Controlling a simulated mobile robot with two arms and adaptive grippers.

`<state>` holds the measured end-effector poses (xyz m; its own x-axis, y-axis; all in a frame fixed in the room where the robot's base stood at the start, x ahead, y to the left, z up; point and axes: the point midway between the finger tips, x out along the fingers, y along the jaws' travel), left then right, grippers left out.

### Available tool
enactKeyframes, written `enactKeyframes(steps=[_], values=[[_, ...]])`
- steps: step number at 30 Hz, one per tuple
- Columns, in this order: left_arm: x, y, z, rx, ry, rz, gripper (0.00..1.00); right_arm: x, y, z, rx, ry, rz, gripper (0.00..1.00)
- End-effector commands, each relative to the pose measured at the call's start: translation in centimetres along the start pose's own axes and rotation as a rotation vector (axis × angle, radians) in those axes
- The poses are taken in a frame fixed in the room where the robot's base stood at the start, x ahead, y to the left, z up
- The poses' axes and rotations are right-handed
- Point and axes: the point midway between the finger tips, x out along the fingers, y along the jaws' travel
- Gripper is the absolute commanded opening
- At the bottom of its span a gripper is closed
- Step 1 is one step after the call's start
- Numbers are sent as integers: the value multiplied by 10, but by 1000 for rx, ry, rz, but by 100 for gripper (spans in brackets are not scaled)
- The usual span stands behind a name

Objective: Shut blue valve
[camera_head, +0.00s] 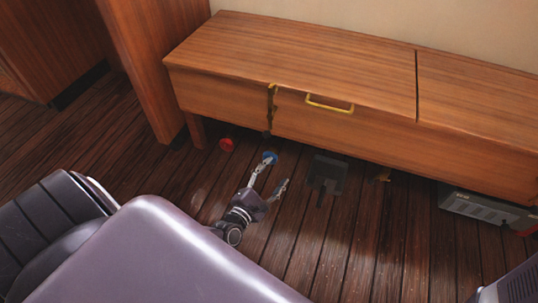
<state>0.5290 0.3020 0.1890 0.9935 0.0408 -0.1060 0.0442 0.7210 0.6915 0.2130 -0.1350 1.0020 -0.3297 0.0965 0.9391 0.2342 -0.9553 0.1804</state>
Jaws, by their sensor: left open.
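The blue valve (270,157) is a small round blue handle low under the front edge of the wooden bench. My left gripper (275,173) is open, with its fingers pointing toward the bench. One fingertip is at the blue valve and overlaps its lower edge in the picture; I cannot tell whether it touches. The other finger is apart, to the right of the valve. My right gripper does not show.
A red valve (227,144) sits to the left of the blue one. The wooden bench (290,60) with a yellow handle (329,104) overhangs the valves. A dark box-like object (327,174) and a grey unit (486,209) are at the right. Plank floor is clear in front.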

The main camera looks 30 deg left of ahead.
Motion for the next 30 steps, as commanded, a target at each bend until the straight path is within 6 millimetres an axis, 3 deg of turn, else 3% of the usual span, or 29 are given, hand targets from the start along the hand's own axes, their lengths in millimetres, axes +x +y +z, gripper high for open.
enactKeyframes(steps=[1,30], values=[[-3,5,9,41,3,-13,59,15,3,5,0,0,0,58],[-64,-7,62,892,-36,-325,59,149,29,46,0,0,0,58]])
